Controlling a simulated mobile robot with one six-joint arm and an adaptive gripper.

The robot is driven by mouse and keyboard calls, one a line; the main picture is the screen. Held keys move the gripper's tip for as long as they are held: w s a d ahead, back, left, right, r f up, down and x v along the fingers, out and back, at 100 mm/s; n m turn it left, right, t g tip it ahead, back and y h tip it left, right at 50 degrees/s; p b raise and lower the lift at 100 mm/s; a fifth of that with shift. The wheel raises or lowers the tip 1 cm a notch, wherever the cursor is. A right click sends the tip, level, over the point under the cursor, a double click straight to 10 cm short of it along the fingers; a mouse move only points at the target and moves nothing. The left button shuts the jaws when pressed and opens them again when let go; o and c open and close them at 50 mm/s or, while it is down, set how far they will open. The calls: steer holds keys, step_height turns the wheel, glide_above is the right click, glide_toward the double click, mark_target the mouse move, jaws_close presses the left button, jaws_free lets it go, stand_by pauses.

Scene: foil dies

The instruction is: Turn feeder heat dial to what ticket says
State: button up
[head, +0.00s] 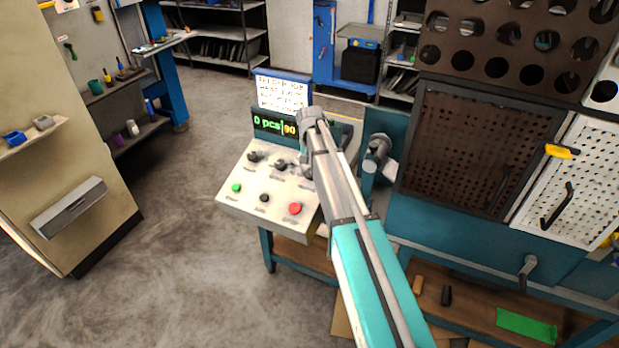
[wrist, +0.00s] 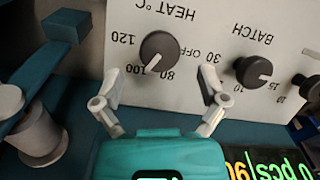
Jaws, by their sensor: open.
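The heat dial (wrist: 159,56) is a dark round knob on the pale panel (wrist: 215,20), upside down in the wrist view. Its white mark points toward 100, among the marks OFF, 80, 100 and 120. My gripper (wrist: 157,76) is open, its fingers apart below the dial in the picture, and I see no contact with the knob. In the head view, my gripper (head: 311,118) is over the panel's right side, and the arm hides the heat dial. The ticket (head: 282,92) stands above the display; its text is too blurred to read for certain.
The batch dial (wrist: 252,72) sits right of the heat dial, with another dial (wrist: 310,88) beyond it. The display (head: 273,125) reads 0 pcs and 90. Green, black and red buttons (head: 295,208) line the panel front. A grey cylinder (wrist: 37,135) stands at left.

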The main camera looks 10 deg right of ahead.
mark_target(310, 172)
steer(key=shift+f+b, duration=1.4)
steer(key=shift+f, duration=0.3)
steer(key=c, duration=1.1)
steer(key=o, duration=1.1)
